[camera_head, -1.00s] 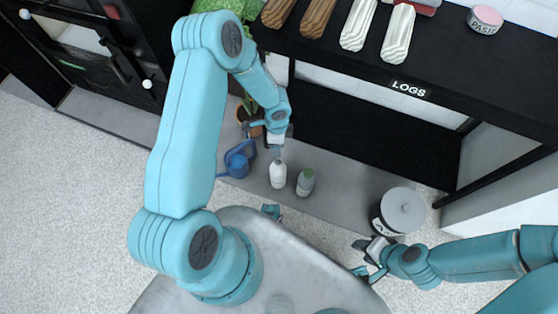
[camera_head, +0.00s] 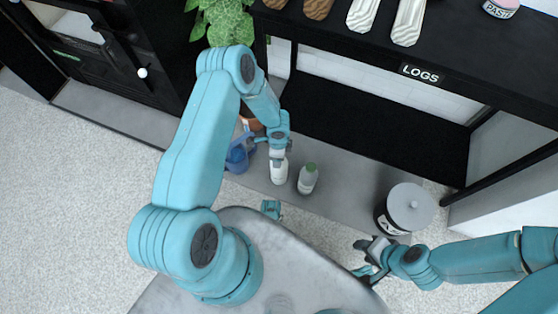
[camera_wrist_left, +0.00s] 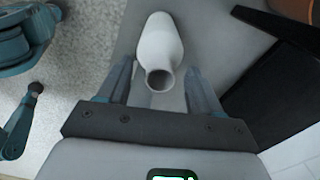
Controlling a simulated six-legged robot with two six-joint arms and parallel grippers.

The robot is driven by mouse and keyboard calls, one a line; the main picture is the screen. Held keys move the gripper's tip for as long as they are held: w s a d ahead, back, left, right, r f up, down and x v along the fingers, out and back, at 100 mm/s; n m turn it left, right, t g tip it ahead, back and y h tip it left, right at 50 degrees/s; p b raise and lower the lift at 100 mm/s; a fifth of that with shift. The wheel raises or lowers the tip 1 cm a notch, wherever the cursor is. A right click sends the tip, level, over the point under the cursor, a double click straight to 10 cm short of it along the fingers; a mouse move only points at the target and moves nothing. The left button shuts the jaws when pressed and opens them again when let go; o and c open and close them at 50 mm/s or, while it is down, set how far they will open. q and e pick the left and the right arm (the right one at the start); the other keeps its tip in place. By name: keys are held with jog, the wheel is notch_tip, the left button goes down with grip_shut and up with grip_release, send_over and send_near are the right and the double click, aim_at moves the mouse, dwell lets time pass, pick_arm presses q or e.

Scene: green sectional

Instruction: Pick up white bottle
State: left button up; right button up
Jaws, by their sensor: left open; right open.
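The white bottle (camera_head: 279,172) stands on the grey ledge below the black shelf. In the left wrist view the white bottle (camera_wrist_left: 160,50) shows its open mouth, with its neck end between the two fingers. My left gripper (camera_head: 278,150) is open, just above and around the bottle's top; it also shows in the left wrist view (camera_wrist_left: 160,88). I cannot tell whether a finger touches the bottle. My right gripper (camera_head: 364,259) is open and empty near the lower right, away from the bottle.
A grey bottle with a green cap (camera_head: 308,179) stands close to the right of the white bottle. A blue watering can (camera_head: 237,158) is close on the left. A lidded canister (camera_head: 408,208) stands further right. The black shelf (camera_head: 455,75) with logs overhangs behind.

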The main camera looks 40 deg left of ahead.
pick_arm(q)
jog(key=shift+f, duration=0.65)
jog(key=shift+r, duration=0.1)
grip_shut()
jog(key=shift+r, duration=0.1)
